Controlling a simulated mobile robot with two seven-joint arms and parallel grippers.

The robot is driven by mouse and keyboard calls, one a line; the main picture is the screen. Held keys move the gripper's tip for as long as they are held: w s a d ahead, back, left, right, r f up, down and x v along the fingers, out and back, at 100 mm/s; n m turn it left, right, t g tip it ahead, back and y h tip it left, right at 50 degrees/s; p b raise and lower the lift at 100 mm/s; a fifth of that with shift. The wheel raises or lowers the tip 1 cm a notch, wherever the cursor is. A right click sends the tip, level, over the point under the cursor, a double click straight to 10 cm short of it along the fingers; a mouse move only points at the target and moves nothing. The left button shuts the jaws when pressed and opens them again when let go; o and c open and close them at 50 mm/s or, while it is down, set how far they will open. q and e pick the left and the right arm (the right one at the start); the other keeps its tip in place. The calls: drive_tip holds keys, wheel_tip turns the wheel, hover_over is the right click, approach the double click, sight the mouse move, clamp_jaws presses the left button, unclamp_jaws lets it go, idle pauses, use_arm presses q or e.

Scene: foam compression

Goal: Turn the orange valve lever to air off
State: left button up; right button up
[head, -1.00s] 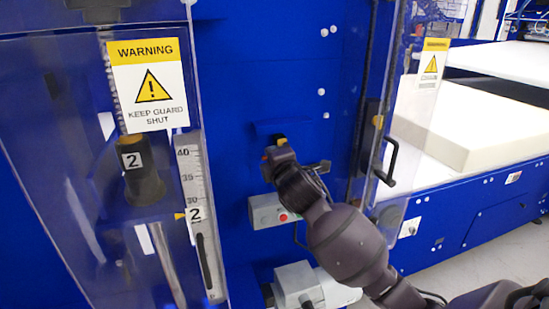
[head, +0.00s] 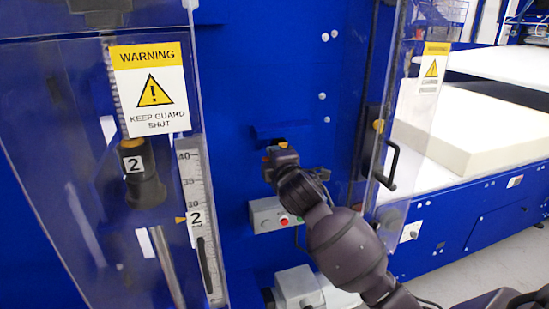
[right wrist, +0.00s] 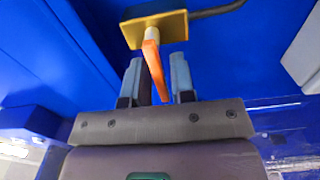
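The orange valve lever (right wrist: 154,68) hangs from a brass-coloured valve body (right wrist: 156,28) in the right wrist view. My right gripper (right wrist: 157,72) is open, with its two grey-blue fingers on either side of the lever. The fingers look apart from it, though contact is hard to judge. In the head view, my right arm reaches in from the lower right to the blue panel, and my wrist mostly hides the lever. A brass-yellow part of the valve (head: 281,144) shows just above the wrist. My left gripper is not in view.
A grey box with a red button (head: 284,222) sits just below my wrist. A clear guard with a warning sign (head: 150,90) stands at the left, and another with a black handle (head: 391,164) at the right. A foam block (head: 480,130) lies beyond.

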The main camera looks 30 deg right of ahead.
drive_tip(key=shift+o, duration=0.9)
drive_tip(key=b+v, duration=0.1)
drive_tip(key=v, duration=1)
drive_tip(key=shift+w, duration=0.1)
